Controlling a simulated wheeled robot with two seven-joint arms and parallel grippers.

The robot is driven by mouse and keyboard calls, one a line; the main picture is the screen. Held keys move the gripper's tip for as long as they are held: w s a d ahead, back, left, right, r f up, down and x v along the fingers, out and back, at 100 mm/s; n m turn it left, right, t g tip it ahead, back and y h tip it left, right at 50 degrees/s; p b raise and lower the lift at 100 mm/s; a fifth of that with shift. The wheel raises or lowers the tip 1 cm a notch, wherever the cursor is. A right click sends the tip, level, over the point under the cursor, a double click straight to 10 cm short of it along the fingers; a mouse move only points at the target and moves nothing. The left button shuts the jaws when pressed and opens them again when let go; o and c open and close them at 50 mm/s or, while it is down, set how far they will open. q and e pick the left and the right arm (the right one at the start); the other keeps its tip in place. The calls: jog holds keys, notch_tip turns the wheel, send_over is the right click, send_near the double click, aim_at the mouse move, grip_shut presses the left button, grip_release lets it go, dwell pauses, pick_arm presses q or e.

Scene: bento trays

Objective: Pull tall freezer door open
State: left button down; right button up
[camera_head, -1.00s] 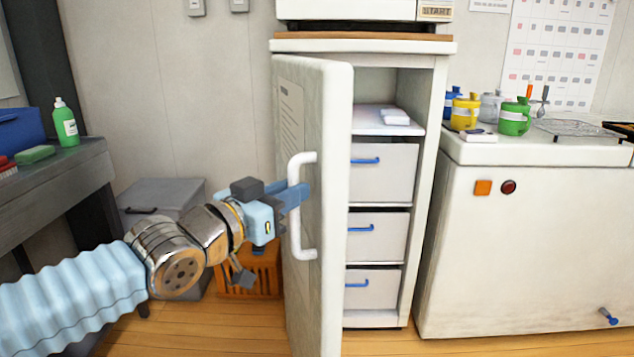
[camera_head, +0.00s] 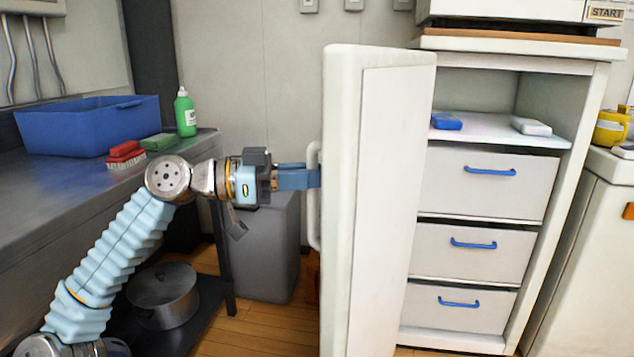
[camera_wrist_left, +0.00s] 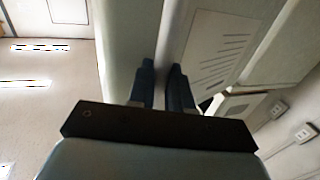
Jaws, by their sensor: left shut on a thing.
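The tall white freezer door (camera_head: 385,210) stands wide open, its inner face turned toward me. Its white handle (camera_head: 313,232) is on the outer face, at the door's left side in the head view. My left gripper (camera_head: 312,177) is shut on the handle; the door edge partly hides the fingertips. In the left wrist view the two dark fingers (camera_wrist_left: 163,85) are close together against the door's outer face (camera_wrist_left: 215,50), which carries a printed sheet. The freezer body (camera_head: 560,200) shows a shelf and several white drawers with blue handles. My right gripper is not in view.
A dark counter (camera_head: 60,190) on the left carries a blue bin (camera_head: 85,127), a red brush (camera_head: 125,155) and a green bottle (camera_head: 185,113). A grey bin (camera_head: 265,250) stands behind my left gripper. A pot (camera_head: 163,295) sits on the low shelf. A white chest (camera_head: 590,260) stands right of the freezer.

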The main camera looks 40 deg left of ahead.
pick_arm(q)
jog(key=shift+w+a+f, duration=0.1)
jog(key=shift+w+a, duration=0.1)
jog(key=shift+a, duration=0.3)
jog(key=c, duration=1.5)
grip_release()
jog(key=o, duration=0.4)
jog(key=shift+w+d+f, duration=0.1)
jog(key=shift+w+f, duration=0.05)
jog(key=shift+w, duration=0.1)
jog(key=shift+o, duration=0.2)
jog(key=v, duration=1.4)
